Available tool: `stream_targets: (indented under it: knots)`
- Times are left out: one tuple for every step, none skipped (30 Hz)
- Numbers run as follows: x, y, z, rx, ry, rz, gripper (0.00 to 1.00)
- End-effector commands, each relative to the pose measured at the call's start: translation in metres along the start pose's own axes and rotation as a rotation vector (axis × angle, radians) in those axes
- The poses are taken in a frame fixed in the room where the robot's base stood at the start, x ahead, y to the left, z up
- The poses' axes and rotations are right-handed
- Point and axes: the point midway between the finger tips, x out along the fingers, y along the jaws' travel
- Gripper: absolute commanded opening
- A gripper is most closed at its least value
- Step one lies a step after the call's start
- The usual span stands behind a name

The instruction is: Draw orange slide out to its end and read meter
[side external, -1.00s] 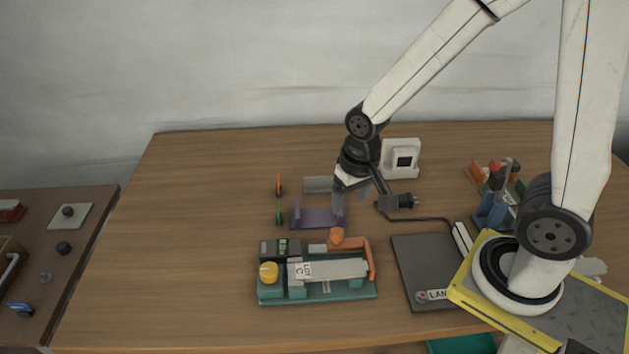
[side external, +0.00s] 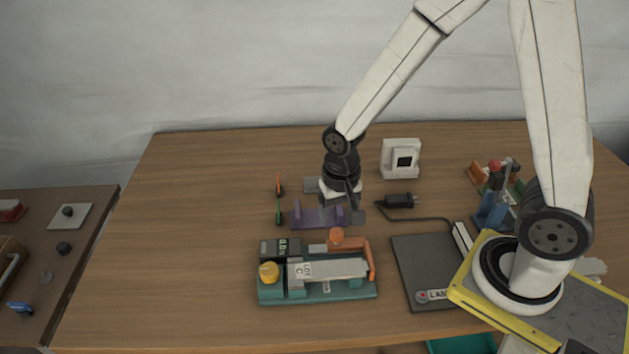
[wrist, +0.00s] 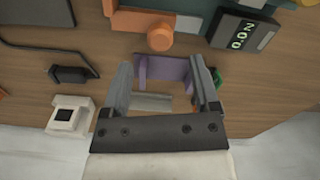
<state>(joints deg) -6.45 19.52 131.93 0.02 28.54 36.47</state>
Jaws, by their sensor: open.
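The teal fixture (side external: 335,292) stands at the front middle of the table in the side view. The orange slide (side external: 366,256) is a bracket along its back right, with a round orange knob (side external: 336,236). In the wrist view the slide (wrist: 135,22) and knob (wrist: 159,37) show at the top. The meter (side external: 283,247) is a dark box with green digits at the fixture's back left; in the wrist view its display (wrist: 240,33) shows digits turned around. My gripper (wrist: 161,68) is open and empty, above the purple cradle (side external: 319,219), behind the knob and apart from it.
A yellow knob (side external: 268,272) and a tag marked C sit on the fixture. Two thin upright pieces, orange (side external: 279,184) and green (side external: 279,213), stand left of the cradle. A black plug (side external: 401,200), white socket (side external: 401,158) and dark pad (side external: 420,275) lie right.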

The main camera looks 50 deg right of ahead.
Motion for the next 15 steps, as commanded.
stream_targets:
  knots:
    - [0.006, 0.001, 0.001, 0.0, -0.004, 0.003, 0.78]
    - [0.009, 0.001, 0.001, 0.0, -0.003, 0.002, 0.78]
    - [0.013, 0.0, 0.001, 0.0, -0.003, 0.002, 0.78]
    - [0.017, 0.0, 0.001, 0.0, -0.003, 0.002, 0.78]
    - [0.019, 0.0, 0.001, 0.0, -0.003, 0.002, 0.78]
    - [0.024, 0.0, 0.001, 0.0, -0.003, 0.002, 0.78]
    - [0.027, 0.001, 0.001, 0.0, -0.003, 0.002, 0.78]
    - [0.03, 0.001, 0.001, 0.0, -0.003, 0.002, 0.78]
    - [0.034, 0.0, 0.001, 0.0, -0.003, 0.002, 0.78]
    - [0.036, 0.0, 0.0, 0.0, -0.002, 0.001, 0.78]
    - [0.038, 0.0, 0.0, 0.0, -0.003, 0.001, 0.78]
    - [0.042, 0.0, 0.0, 0.0, -0.003, 0.001, 0.78]
    - [0.043, 0.0, 0.0, 0.0, -0.002, 0.001, 0.78]
    - [0.045, 0.0, 0.0, 0.0, -0.002, 0.001, 0.78]
    - [0.047, 0.0, 0.0, 0.0, -0.002, 0.001, 0.78]
